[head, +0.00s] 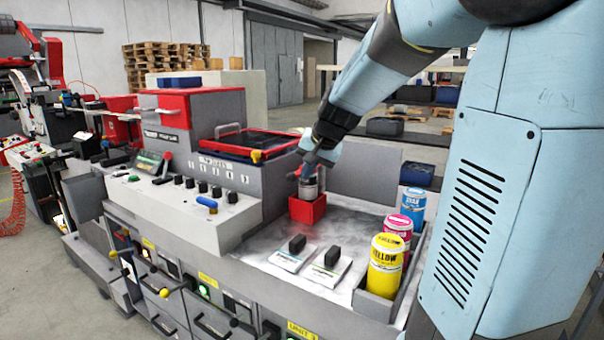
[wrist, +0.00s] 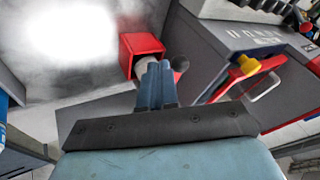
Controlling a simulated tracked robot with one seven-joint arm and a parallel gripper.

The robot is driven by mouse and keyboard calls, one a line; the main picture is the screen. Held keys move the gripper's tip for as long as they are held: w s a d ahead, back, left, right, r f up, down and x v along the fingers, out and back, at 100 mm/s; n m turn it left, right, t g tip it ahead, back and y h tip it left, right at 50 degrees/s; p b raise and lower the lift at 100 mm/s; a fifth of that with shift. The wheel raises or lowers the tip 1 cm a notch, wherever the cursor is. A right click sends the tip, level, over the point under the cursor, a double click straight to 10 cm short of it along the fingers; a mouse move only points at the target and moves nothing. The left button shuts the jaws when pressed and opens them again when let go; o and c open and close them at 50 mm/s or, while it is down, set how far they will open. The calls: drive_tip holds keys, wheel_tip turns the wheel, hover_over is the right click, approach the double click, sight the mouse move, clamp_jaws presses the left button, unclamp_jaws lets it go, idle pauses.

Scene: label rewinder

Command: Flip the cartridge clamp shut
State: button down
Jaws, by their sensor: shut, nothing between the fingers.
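A red cartridge holder (head: 307,209) stands on the grey worktop, with a grey cylindrical cartridge (head: 308,188) upright in it. In the wrist view the red holder (wrist: 133,46) shows just beyond my fingertips, with part of the pale cartridge (wrist: 146,66) beside them. A dark round knob (wrist: 181,63), perhaps the clamp lever's end, is just right of the fingers. My gripper (head: 310,166) is over the holder, close to the cartridge top. Its blue fingers (wrist: 155,66) are together and hold nothing. The clamp itself is mostly hidden, and I cannot tell its position or whether the fingers touch it.
Yellow (head: 386,266), magenta (head: 398,226) and blue (head: 413,204) cans stand in a tray at the right. Two small plates with black knobs (head: 332,257) lie in front of the holder. A red-framed lid (head: 248,143) with a yellow-ended handle is left of my gripper.

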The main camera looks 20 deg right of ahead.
drive_tip(key=s+a+r, duration=0.1)
drive_tip(key=s+r, duration=0.3)
drive_tip(key=r, duration=0.3)
drive_tip(key=shift+s+r, duration=0.25)
drive_tip(key=shift+s, duration=0.1)
drive_tip(key=s+a+f+n+h, duration=0.1)
drive_tip(key=s+f+n, duration=0.2)
drive_tip(key=s, duration=0.7)
drive_tip(key=s+a+f+n+g+h, duration=0.1)
drive_tip(key=s+f, duration=0.4)
drive_tip(key=s, duration=0.6)
drive_tip(key=shift+n, duration=0.9)
drive_tip(key=c, duration=1.8)
unclamp_jaws()
drive_tip(key=shift+c, duration=0.2)
